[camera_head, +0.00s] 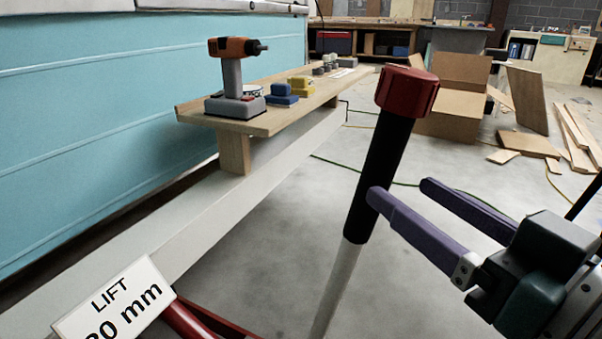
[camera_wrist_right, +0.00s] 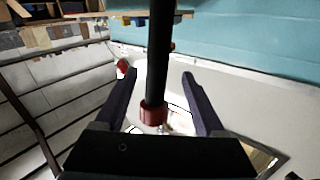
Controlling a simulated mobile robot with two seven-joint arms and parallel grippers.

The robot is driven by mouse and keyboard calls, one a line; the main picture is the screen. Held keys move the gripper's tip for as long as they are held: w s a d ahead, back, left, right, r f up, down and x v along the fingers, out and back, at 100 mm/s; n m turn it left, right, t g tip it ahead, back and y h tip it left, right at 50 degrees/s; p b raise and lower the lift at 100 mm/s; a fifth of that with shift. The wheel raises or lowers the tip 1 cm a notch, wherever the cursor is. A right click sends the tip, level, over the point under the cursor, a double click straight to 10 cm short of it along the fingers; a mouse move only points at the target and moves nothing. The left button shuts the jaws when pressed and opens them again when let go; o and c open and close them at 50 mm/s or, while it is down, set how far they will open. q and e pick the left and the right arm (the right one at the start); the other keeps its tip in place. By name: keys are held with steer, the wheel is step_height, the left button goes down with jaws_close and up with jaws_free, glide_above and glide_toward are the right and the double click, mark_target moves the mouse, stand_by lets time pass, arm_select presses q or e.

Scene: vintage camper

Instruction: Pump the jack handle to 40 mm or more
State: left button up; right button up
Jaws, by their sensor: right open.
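The jack handle stands tilted in the middle of the head view, with a red knob (camera_head: 407,91), a black grip (camera_head: 380,170) and a pale shaft (camera_head: 335,285). My right gripper (camera_head: 402,192) is open, its purple fingers reaching in from the right at the lower grip. One fingertip overlaps the grip's edge. In the right wrist view, the black grip (camera_wrist_right: 158,55) shows between the two spread fingers (camera_wrist_right: 159,76), with the red knob (camera_wrist_right: 153,113) near the palm; contact cannot be told. A lift sign (camera_head: 115,305) reads "0 mm" after a first digit cut by the frame. My left gripper is out of view.
The blue camper wall (camera_head: 100,120) and a pale beam (camera_head: 210,235) run along the left. A wooden shelf (camera_head: 265,124) holds a drill (camera_head: 235,70) and coloured blocks. Cardboard boxes (camera_head: 450,100) and planks lie behind on the right. The floor around the handle is mostly clear.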

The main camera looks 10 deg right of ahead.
mark_target(368, 165)
steer(key=b+x, duration=0.1)
steer(key=x, duration=0.3)
steer(key=b+x, duration=0.2)
steer(key=x, duration=0.2)
steer(key=shift+w+d+f, duration=0.1)
steer(key=shift+w+d, duration=0.05)
steer(key=shift+d, duration=0.05)
steer(key=shift+w+a, duration=0.15)
steer(key=shift+w, duration=0.3)
steer(key=c, duration=0.9)
jaws_close()
